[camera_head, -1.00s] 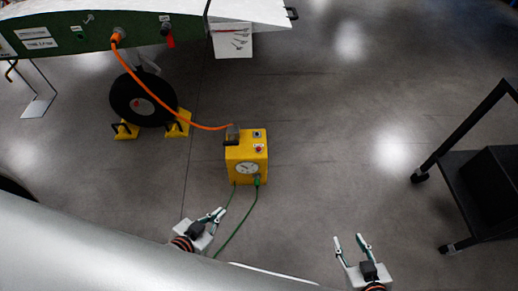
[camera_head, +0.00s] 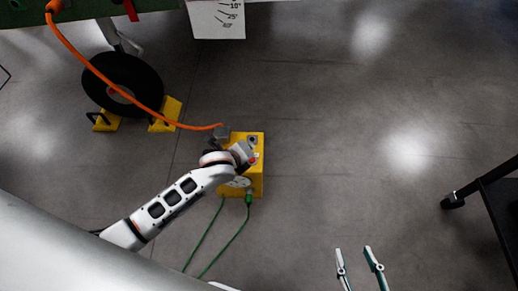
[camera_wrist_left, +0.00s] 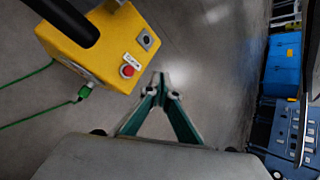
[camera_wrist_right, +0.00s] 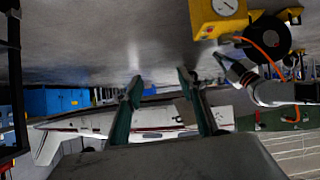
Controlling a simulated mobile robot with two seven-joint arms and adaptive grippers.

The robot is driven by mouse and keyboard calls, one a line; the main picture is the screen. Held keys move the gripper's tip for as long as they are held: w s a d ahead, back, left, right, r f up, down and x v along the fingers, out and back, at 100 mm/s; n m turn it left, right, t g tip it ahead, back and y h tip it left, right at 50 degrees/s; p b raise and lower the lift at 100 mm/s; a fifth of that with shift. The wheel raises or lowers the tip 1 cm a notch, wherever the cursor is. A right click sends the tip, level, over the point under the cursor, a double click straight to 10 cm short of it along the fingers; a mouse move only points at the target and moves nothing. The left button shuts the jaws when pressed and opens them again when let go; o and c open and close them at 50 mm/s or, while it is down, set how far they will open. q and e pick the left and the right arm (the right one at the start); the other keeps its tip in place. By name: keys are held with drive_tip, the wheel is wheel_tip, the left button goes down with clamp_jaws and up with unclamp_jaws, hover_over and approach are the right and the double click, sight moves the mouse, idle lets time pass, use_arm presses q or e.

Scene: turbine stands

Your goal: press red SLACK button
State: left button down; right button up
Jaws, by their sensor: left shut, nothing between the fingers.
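The yellow box (camera_head: 257,180) stands on the floor, and it also shows in the left wrist view (camera_wrist_left: 80,50). Its red button (camera_wrist_left: 127,71) sits beside a small white label; in the head view the button (camera_head: 253,161) shows as a small red spot beside my left gripper. My left gripper (camera_head: 245,154) is over the box's top, its fingertips not clear there. In the left wrist view its fingers (camera_wrist_left: 160,78) are shut and empty, to the right of the red button; contact cannot be told. My right gripper (camera_head: 357,252) is open and empty, away from the box; its spread fingers (camera_wrist_right: 159,78) show in its wrist view.
An orange cable (camera_head: 115,88) runs from the box to the green structure above. Green cables (camera_head: 210,238) trail from the box's front. A black wheel (camera_head: 122,84) with yellow chocks (camera_head: 166,113) stands left. A dark cart (camera_head: 505,205) is at right. Floor between is clear.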

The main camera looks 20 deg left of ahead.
use_arm(q)
drive_tip(key=w+f+m, duration=0.1)
drive_tip(key=w, duration=0.1)
drive_tip(key=b, duration=0.4)
hover_over(251, 161)
drive_tip(key=f, duration=0.4)
drive_tip(key=shift+s+f, duration=0.3)
drive_tip(key=shift+s, duration=0.05)
wheel_tip(251, 161, down, 2)
drive_tip(key=shift+f+b, duration=0.15)
drive_tip(key=shift+b, duration=0.75)
drive_tip(key=shift+w+f, duration=0.1)
drive_tip(key=shift+f, duration=0.15)
drive_tip(key=shift+w+f, duration=0.15)
drive_tip(key=shift+w, duration=0.05)
drive_tip(key=shift+w+f+b, duration=0.15)
drive_tip(key=shift+f+b, duration=0.3)
use_arm(e)
drive_tip(key=w+a+r+m+t+y, duration=0.1)
drive_tip(key=a+m, duration=0.2)
drive_tip(key=a, duration=0.3)
drive_tip(key=shift+r+y, duration=0.15)
drive_tip(key=shift+y, duration=0.15)
drive_tip(key=shift+w, duration=0.1)
drive_tip(key=shift+d, duration=0.1)
